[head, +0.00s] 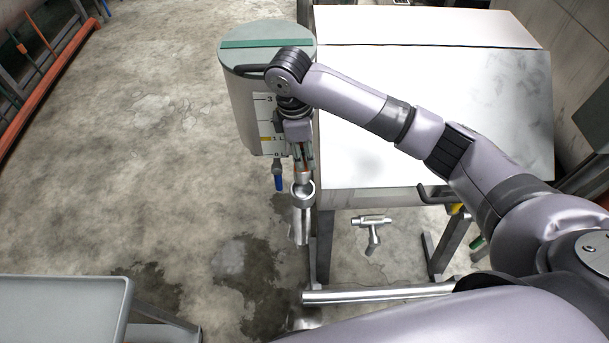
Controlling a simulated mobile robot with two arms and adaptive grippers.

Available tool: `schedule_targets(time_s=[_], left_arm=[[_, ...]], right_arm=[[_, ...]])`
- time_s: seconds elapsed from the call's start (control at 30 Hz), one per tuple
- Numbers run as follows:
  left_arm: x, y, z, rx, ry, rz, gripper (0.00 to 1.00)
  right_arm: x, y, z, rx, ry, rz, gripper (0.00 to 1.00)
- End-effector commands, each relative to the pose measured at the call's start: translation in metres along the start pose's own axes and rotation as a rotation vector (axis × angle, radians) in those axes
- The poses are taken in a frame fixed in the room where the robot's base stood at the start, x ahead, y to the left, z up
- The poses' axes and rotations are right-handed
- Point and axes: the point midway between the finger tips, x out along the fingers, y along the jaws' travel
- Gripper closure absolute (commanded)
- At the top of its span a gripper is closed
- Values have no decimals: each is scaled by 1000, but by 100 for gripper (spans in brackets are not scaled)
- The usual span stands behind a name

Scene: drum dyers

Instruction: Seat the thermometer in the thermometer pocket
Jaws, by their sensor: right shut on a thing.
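My right gripper (304,158) reaches down in front of the grey round tank and is shut on the thermometer, which is mostly hidden by the fingers. A reddish strip shows between the fingers, and a short silvery part shows just below them. The thermometer pocket (302,222) looks like the slanted metal tube with a ring-like mouth, directly below the gripper. The silvery part overlaps this mouth in the picture; I cannot tell whether it is inside it or just above. My left gripper is not in view.
The grey tank (238,100) with a level scale stands close behind the gripper, with a blue-handled tap (279,181) below it. A large pale metal cabinet (430,120) lies to the right. A grey tray (60,305) is at lower left.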

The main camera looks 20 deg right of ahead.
Motion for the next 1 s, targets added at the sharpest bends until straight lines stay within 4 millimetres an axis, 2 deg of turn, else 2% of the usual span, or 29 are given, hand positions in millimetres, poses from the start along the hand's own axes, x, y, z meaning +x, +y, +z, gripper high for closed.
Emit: schedule_targets(time_s=[0.13,0.37,0.6,1.0], left_arm=[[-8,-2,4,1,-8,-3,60],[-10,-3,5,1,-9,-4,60],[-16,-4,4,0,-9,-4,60],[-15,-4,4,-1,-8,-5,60]], right_arm=[[30,0,-3,2,-1,-2,100],[52,0,-6,1,0,0,100],[85,0,-10,2,0,0,100],[92,0,-11,1,1,1,100]])
